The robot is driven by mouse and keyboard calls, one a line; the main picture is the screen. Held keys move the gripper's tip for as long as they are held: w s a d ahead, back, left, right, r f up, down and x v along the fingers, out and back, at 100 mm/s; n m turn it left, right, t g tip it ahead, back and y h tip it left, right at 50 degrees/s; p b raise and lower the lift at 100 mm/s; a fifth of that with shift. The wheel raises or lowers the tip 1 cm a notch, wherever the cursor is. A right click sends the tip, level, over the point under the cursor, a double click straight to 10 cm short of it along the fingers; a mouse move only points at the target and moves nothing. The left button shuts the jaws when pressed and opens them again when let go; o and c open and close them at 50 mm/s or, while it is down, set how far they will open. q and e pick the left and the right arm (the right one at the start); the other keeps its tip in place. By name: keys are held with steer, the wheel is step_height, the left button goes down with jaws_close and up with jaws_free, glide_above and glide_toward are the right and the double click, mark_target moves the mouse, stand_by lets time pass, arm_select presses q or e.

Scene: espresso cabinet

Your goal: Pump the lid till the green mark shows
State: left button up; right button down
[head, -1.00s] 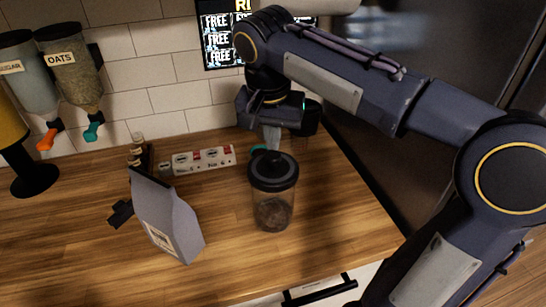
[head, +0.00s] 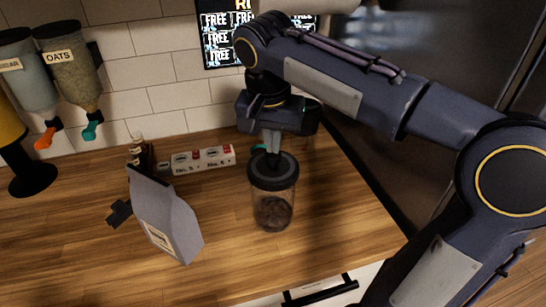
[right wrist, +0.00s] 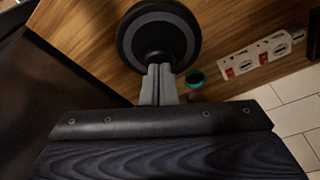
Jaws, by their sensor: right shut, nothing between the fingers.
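A clear canister (head: 272,205) with a black lid stands upright on the wooden counter, with dark contents in its lower part. The round lid (head: 288,170) has a grey ring around a darker centre; it also shows from above in the right wrist view (right wrist: 187,38). My right gripper (head: 271,150) points down with its fingers together and empty. Its fingertips are at the lid's centre in the head view and overlap the lid's edge in the wrist view (right wrist: 159,70); I cannot tell if they touch. I see no green mark on the lid. My left gripper is out of view.
A grey bag (head: 168,218) stands left of the canister. A white power strip (head: 203,159) lies by the tiled wall, with a small teal item (head: 258,149) near the canister. Dispensers (head: 70,62) hang at the left. The counter's front is clear.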

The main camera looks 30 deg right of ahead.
steer(key=shift+f+b, duration=0.4)
steer(key=shift+f, duration=0.25)
steer(key=shift+r, duration=0.1)
step_height(320, 180, up, 7)
steer(key=p, duration=0.7)
stand_by(0.3)
stand_by(0.8)
steer(key=shift+s+f, duration=0.2)
steer(key=shift+s, duration=0.05)
steer(key=s+a+f+n+t+y, duration=0.2)
steer(key=s+f+n, duration=0.1)
steer(key=s+f, duration=0.4)
steer(key=s+a+f+n+t+y, duration=0.2)
steer(key=s+f+n+y, duration=0.1)
steer(key=s+f, duration=0.4)
steer(key=shift+s+n, duration=0.6)
steer(key=shift+s, duration=0.55)
